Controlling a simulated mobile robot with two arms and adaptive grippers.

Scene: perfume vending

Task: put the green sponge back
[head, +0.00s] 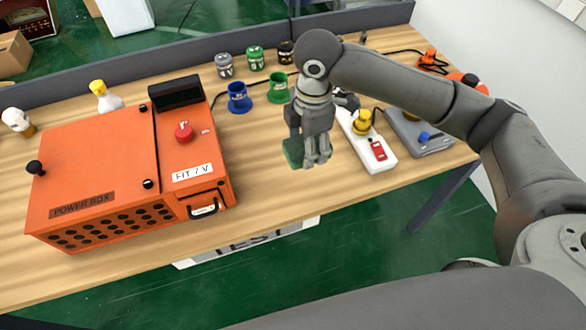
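The green sponge (292,153) shows as a small dark green block at the middle of the wooden table. My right gripper (318,160) points down right beside it, with its fingers just right of the sponge and partly in front of it. Whether the fingers are closed on the sponge, and whether it rests on the table, I cannot tell. My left gripper is not in view.
A large orange power box (100,165) fills the table's left part. A blue cup (238,98) and a green cup (278,88) stand behind the gripper. A white power strip (372,150) and grey device (420,135) lie to the right. The front middle is clear.

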